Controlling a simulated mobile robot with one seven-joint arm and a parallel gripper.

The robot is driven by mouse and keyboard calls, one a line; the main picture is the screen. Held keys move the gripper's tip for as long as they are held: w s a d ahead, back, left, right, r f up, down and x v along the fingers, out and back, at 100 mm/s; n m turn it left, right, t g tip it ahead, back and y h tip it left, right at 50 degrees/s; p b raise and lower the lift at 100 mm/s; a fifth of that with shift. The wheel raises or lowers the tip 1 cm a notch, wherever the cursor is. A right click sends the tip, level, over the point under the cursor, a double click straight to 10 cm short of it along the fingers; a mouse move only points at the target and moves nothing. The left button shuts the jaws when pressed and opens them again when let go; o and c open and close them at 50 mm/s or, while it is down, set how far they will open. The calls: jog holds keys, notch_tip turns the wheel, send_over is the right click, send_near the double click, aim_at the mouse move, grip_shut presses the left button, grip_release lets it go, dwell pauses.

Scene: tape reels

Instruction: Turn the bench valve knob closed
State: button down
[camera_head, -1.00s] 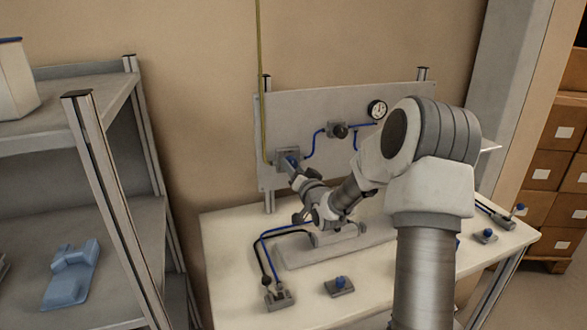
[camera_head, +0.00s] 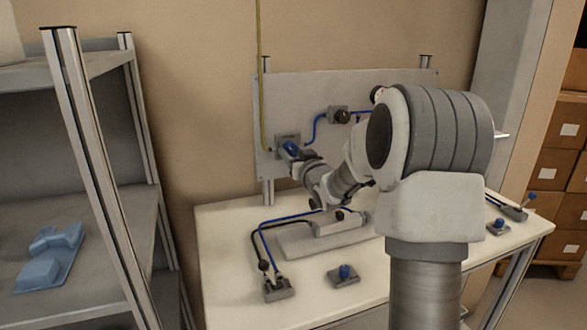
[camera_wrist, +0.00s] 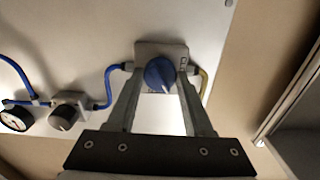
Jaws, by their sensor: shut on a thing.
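The valve knob (camera_wrist: 160,74) is blue and round, on a grey valve block (camera_wrist: 170,50) fixed to the upright panel, with a blue hose on one side and a yellow one on the other in the wrist view. My gripper (camera_wrist: 160,85) is shut on the knob, one finger on each side of it. In the head view the knob (camera_head: 290,148) shows at the panel's left part, partly covered by my gripper (camera_head: 296,156). The knob's exact turn angle is hard to read. Small markings on the block are too small to read.
A black knob (camera_wrist: 64,116) and a pressure gauge (camera_wrist: 16,118) sit along the blue hose. The bench (camera_head: 225,235) holds a grey fixture (camera_head: 340,225) and several small blue-knobbed blocks, one (camera_head: 343,275) in front. A shelf rack (camera_head: 85,150) stands at the left.

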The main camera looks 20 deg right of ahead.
jog(key=n+b, duration=0.4)
jog(key=b, duration=0.1)
jog(key=n+b, duration=0.2)
jog(key=shift+f+n, duration=0.25)
jog(key=shift+n, duration=0.05)
jog(key=n+b, duration=0.4)
jog(key=shift+r+n+b, duration=0.2)
jog(key=shift+n+b, duration=0.1)
jog(key=shift+n, duration=0.1)
jog(key=shift+r, duration=0.1)
jog(key=shift+c, duration=1.4)
grip_release()
